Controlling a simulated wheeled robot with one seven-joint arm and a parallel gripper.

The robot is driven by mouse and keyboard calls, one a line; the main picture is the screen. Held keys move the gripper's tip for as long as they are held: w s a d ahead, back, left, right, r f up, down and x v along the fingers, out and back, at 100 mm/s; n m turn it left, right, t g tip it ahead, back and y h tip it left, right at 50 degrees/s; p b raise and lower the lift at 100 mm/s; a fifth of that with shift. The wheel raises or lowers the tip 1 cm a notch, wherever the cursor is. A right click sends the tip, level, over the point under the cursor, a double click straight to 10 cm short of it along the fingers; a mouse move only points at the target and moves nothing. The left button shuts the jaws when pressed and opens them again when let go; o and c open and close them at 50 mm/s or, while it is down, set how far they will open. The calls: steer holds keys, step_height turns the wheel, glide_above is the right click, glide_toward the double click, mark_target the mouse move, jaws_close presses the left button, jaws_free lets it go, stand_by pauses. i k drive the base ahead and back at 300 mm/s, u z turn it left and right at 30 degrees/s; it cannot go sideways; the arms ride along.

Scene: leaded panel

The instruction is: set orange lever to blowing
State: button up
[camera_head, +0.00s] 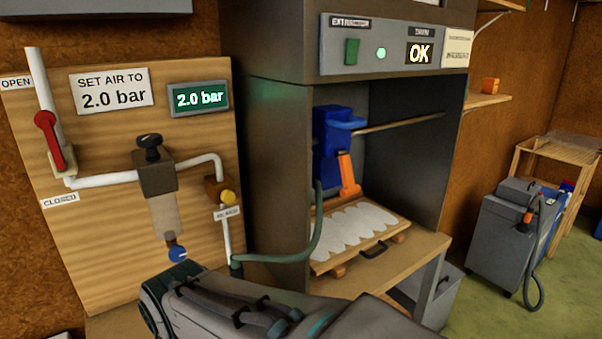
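The orange lever (348,172) sits on the front of a blue device (333,140) inside the grey cabinet (277,150). It slants slightly, its upper end against the blue body and its wider lower end above the tray. No label for its settings can be read. A thin rod (405,124) runs right from the blue device, and a green hose (300,252) runs to it from the left. Parts of my arm (240,310) fill the bottom middle, below and in front of the cabinet. My gripper's fingers do not show.
A wooden tray (318,268) with a white scalloped sheet lies below the lever. The left board (100,240) carries a red valve handle (47,135) and a display (198,98) reading 2.0 bar. A grey machine (505,240) stands right.

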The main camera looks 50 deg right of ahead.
mark_target(349, 187)
steer(key=u, duration=0.05)
steer(key=k, duration=0.25)
steer(key=z, duration=0.7)
steer(key=i, duration=0.5)
steer(key=z, duration=0.4)
steer(key=k, duration=0.55)
steer(key=z, duration=1.1)
